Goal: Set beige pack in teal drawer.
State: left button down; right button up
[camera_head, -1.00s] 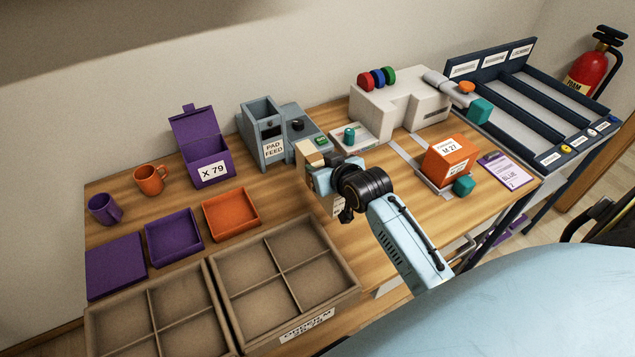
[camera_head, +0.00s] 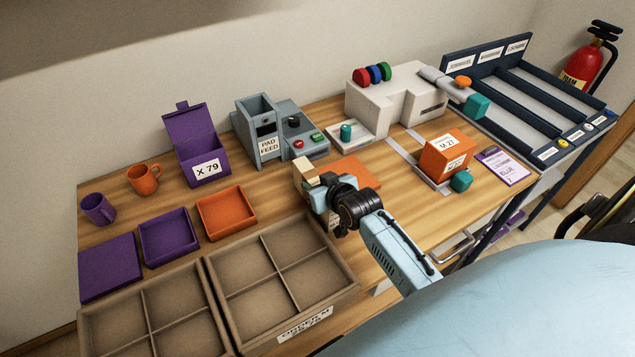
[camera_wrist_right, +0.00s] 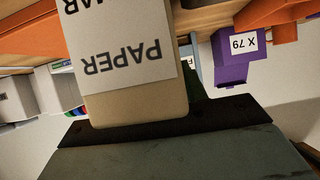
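My right gripper (camera_head: 322,193) is shut on the beige pack (camera_head: 304,174) and holds it over the middle of the wooden table. In the right wrist view the pack (camera_wrist_right: 140,108) fills the upper left, with a white label reading PAPER upside down. I cannot pick out a teal drawer in the head view. A silver handle (camera_head: 455,248) shows at the table's front edge, partly behind my right arm, and the colour of the front there is unclear. My left gripper is not in view.
Cardboard divided trays (camera_head: 283,275) stand at the front left. An orange flat piece (camera_head: 355,171) lies behind my gripper. The grey PAD FEED machine (camera_head: 270,135), purple X 79 box (camera_head: 205,160), white press (camera_head: 385,105) and orange M 27 box (camera_head: 445,155) stand around the table.

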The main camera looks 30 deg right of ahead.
jog(key=shift+o, duration=1.4)
jog(key=shift+r, duration=0.1)
